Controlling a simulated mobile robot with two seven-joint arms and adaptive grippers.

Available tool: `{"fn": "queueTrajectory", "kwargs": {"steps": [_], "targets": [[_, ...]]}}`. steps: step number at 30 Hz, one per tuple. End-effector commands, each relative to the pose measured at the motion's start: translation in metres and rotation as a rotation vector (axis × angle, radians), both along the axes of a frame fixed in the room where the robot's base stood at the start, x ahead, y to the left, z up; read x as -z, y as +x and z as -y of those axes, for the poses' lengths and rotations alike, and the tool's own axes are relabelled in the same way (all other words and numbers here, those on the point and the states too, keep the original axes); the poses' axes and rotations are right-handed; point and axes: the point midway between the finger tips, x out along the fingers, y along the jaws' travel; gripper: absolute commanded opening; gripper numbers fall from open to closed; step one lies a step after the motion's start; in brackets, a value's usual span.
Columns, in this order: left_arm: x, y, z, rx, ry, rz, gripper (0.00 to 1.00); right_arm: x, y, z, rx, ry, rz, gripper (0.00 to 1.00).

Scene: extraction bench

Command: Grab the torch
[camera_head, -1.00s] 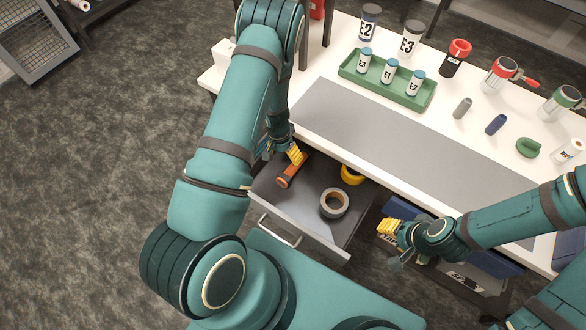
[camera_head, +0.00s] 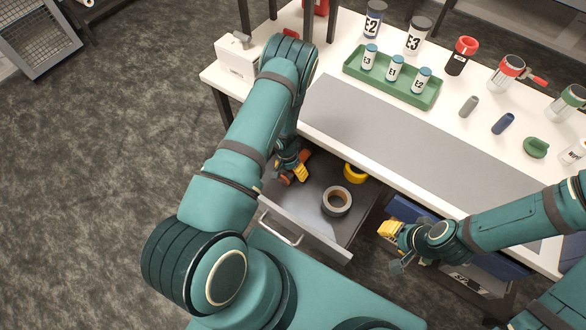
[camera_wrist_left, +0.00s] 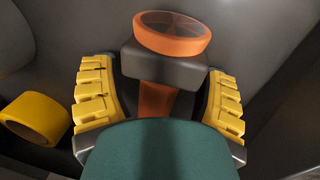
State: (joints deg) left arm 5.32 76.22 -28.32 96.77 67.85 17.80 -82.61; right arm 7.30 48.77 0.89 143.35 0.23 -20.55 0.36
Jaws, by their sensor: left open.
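The torch, orange and dark grey, lies in the open drawer (camera_head: 335,232). In the left wrist view the torch (camera_wrist_left: 165,68) shows its orange-rimmed head at the top and an orange handle running under my palm. My left gripper (camera_head: 302,173) is open, low in the drawer over the torch, and partly hides it in the head view. In the left wrist view its yellow fingers (camera_wrist_left: 160,98) stand on either side of the torch's handle. Whether they touch it, I cannot tell. My right gripper (camera_head: 389,229) is right of the drawer, away from the torch; its opening is unclear.
The drawer also holds a grey tape roll (camera_head: 337,201) and a yellow roll (camera_head: 355,173), right of the torch. The bench top (camera_head: 330,72) is above the drawer's back. It carries a green tray (camera_head: 392,92) of small bottles, a white box (camera_head: 238,62) and several containers.

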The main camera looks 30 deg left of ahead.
Motion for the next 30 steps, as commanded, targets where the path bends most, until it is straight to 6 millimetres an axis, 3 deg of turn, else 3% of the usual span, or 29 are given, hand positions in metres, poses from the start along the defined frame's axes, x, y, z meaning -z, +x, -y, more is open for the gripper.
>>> {"fn": "queueTrajectory", "kwargs": {"steps": [4,5,9,11,22,27,30], "targets": [[-0.001,0.0,0.0,0.0,0.0,0.0,0.74,0.0,0.0,0.0,0.0,0.0,0.0,0.47],[-0.001,0.0,0.0,0.0,0.0,0.0,0.68,0.0,0.0,0.0,0.0,0.0,0.0,0.47],[-0.001,0.0,0.0,0.0,0.0,0.0,0.19,0.0,0.0,0.0,0.0,0.0,0.0,0.47],[-0.001,0.0,0.0,0.0,0.0,0.0,0.0,0.0,0.0,0.0,0.0,0.0,0.0,0.47],[-0.003,0.0,0.0,0.0,0.0,0.001,0.0,-0.001,0.0,0.0,0.0,0.0,0.0,0.47],[-0.015,0.001,0.0,0.0,-0.001,0.003,0.0,-0.003,0.001,0.0,0.002,0.0,0.002,0.47],[-0.012,-0.011,-0.002,-0.008,-0.004,-0.002,0.0,-0.001,0.001,0.0,0.002,0.0,0.002,0.47]]}}
